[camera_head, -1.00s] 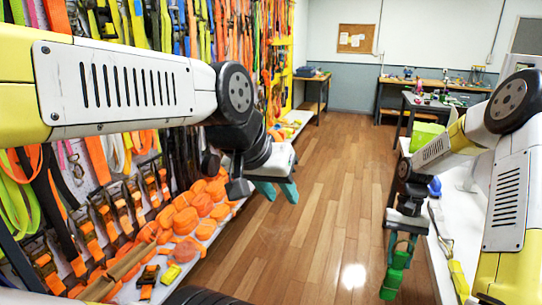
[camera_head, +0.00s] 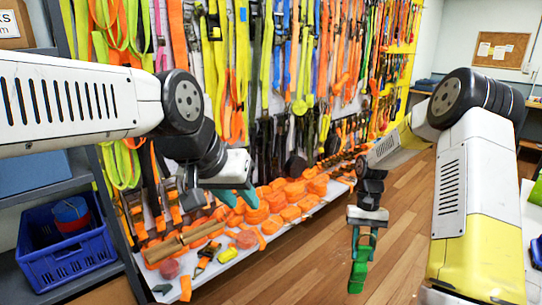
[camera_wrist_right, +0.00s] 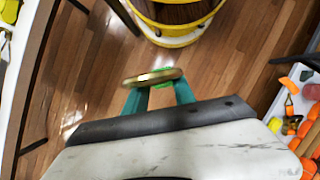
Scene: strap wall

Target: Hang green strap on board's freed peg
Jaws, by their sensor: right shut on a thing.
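My right gripper (camera_head: 366,238) is shut on a green strap (camera_head: 358,275), which hangs just below its teal fingers over the floor. In the right wrist view, a flat brownish piece (camera_wrist_right: 153,77) with bits of green lies across the fingertips (camera_wrist_right: 158,97). My left gripper (camera_head: 236,200) is open and empty, in front of the lower wall above the shelf. The board (camera_head: 273,103) fills the back left with many hanging straps in orange, yellow, green, blue and black. I cannot make out a free peg on it. The right gripper is well apart from the board.
A white shelf (camera_head: 232,262) below the board carries orange strap rolls (camera_head: 285,200) and a wooden roller (camera_head: 185,243). A blue crate (camera_head: 65,255) stands on a grey rack at left. Wooden floor (camera_head: 325,270) is clear between. A white table edge (camera_head: 532,215) is at right.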

